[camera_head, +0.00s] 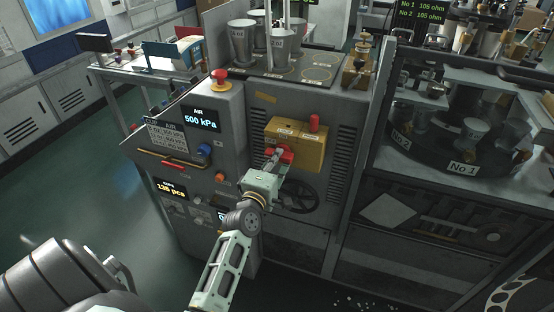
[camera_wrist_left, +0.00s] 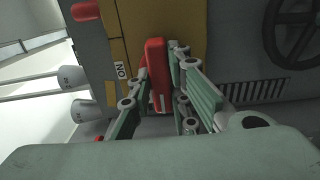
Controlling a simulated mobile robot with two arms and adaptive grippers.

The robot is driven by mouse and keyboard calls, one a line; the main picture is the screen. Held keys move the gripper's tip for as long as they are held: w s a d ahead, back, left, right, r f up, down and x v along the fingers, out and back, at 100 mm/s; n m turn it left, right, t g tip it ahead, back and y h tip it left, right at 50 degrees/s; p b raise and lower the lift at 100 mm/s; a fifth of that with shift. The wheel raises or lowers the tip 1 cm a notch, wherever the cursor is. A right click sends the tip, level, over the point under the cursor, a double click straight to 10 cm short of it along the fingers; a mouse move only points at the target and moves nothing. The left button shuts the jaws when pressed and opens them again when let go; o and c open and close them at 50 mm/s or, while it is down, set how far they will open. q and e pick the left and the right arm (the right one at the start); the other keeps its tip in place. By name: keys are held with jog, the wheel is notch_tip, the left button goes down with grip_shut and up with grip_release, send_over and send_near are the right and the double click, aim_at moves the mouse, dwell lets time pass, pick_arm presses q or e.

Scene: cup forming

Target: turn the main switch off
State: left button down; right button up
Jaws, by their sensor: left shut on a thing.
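The main switch is a yellow box (camera_head: 308,148) on the front of the grey machine, with a red handle (camera_head: 287,155) on its face. My left gripper (camera_head: 274,156) reaches up to this handle from below. In the left wrist view the red handle (camera_wrist_left: 155,62) stands between the green fingers of my left gripper (camera_wrist_left: 158,78), which are shut on it. The yellow box (camera_wrist_left: 188,28) fills the area behind it. The label plates on the box are too small to read surely. My right gripper is not in view.
A dark handwheel (camera_head: 299,196) sits just below the box, and a red peg (camera_head: 315,122) stands at its top right. A red emergency button (camera_head: 219,78) and a 500 kPa display (camera_head: 201,119) are left. Metal cups (camera_head: 281,50) stand on top. Open floor lies left.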

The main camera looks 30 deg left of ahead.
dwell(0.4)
pick_arm(q)
jog(key=c, duration=1.6)
grip_release()
jog(key=shift+c, duration=0.2)
jog(key=v, duration=1.2)
